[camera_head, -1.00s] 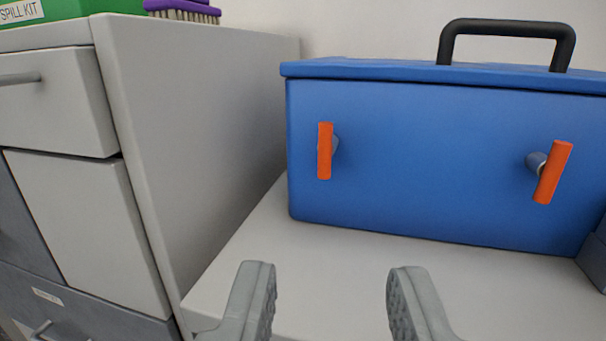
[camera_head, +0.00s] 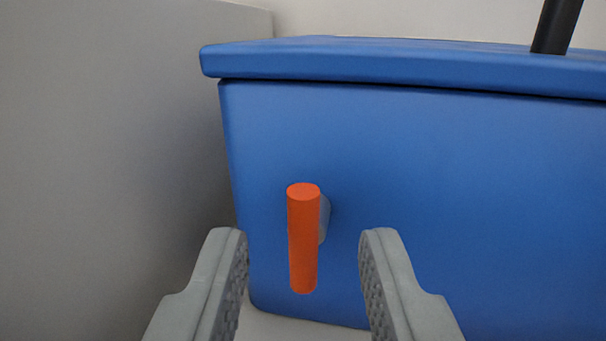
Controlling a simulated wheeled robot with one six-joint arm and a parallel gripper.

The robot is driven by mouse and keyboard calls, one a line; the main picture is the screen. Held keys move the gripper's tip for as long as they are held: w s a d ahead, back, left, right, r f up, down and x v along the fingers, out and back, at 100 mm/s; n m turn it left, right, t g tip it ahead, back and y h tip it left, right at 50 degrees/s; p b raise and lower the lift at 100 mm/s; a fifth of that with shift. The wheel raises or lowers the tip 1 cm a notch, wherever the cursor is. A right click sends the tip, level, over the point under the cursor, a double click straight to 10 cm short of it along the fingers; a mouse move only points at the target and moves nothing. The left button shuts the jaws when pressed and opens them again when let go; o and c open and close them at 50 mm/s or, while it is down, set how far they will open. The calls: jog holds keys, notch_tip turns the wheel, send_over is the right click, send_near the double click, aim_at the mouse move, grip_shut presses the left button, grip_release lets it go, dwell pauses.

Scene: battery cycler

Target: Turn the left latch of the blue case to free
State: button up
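The blue case (camera_head: 450,190) fills the middle and right of the view, its lid closed. Its left latch (camera_head: 303,240) is an orange bar on a short grey-blue stub, standing upright on the front face. My gripper (camera_head: 303,250) is open and empty. One finger is to the left of the latch and one to the right, with a gap on each side. I see no contact, and I cannot tell exactly how far the fingertips are from the case front. The right latch is out of view.
A grey cabinet side (camera_head: 110,140) stands close on the left. Part of the black handle (camera_head: 556,25) shows on top of the case. A little of the light surface (camera_head: 270,325) under the case shows below.

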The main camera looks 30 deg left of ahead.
aim_at(307, 228)
jog(key=shift+x, duration=1.15)
jog(key=shift+c, duration=0.4)
grip_shut()
